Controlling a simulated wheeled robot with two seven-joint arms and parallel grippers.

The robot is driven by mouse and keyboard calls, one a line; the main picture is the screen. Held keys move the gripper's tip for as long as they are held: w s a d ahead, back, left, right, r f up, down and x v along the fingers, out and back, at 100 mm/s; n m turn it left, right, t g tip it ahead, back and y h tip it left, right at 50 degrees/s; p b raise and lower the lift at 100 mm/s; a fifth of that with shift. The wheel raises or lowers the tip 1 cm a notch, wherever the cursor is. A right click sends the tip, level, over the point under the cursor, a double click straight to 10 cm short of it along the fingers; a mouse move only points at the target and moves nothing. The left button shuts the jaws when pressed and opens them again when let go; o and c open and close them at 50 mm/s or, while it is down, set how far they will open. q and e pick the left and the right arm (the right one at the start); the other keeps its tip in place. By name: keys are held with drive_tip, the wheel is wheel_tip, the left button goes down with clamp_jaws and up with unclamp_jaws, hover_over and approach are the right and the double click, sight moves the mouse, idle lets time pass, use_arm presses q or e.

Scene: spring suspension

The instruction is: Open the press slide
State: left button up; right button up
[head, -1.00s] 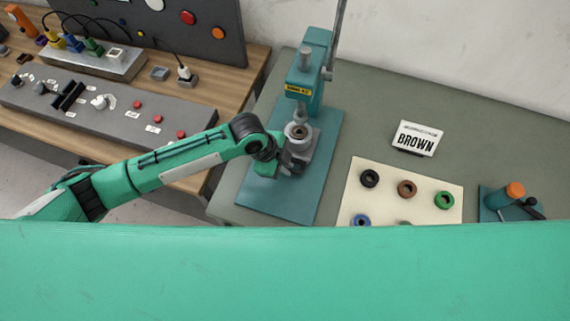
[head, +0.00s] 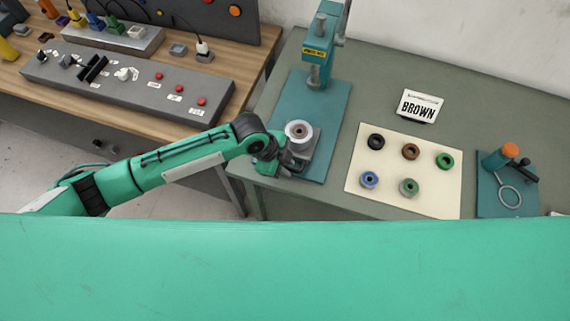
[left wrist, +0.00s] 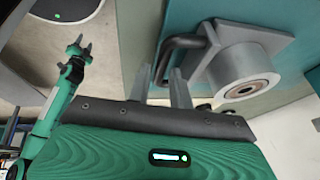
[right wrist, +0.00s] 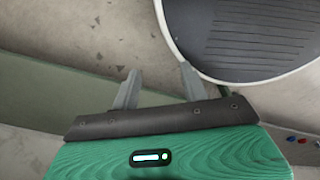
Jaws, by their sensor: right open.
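The teal press (head: 316,55) stands on its teal base plate (head: 327,100) on the bench. Its grey slide with a round cup (head: 299,130) sits at the front of the base, clear of the ram (head: 314,76). A ring shows inside the cup in the left wrist view (left wrist: 246,88). My left gripper (head: 268,162) is at the slide's front left. My right gripper (right wrist: 158,78) is open and empty, away from the press.
A cream mat (head: 430,190) with several coloured rings lies right of the press. A "BROWN" sign (head: 419,105) stands behind it. A teal fixture with an orange knob (head: 510,150) is at the right. A grey control panel (head: 130,85) sits on the wooden table at left.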

use_arm(q)
drive_tip(key=shift+o, duration=0.8)
drive_tip(key=shift+s, duration=0.15)
drive_tip(key=shift+a, duration=0.1)
drive_tip(key=shift+r, duration=0.15)
drive_tip(key=b+v, duration=0.3)
drive_tip(key=v, duration=1)
drive_tip(key=shift+r+b, duration=0.3)
drive_tip(key=shift+b, duration=0.05)
use_arm(e)
drive_tip(key=shift+s+f, duration=0.35)
drive_tip(key=shift+f, duration=0.6)
drive_tip(key=shift+s+f, duration=0.3)
drive_tip(key=shift+f, duration=0.6)
use_arm(q)
drive_tip(key=shift+s, duration=0.1)
use_arm(e)
drive_tip(key=shift+a, duration=0.1)
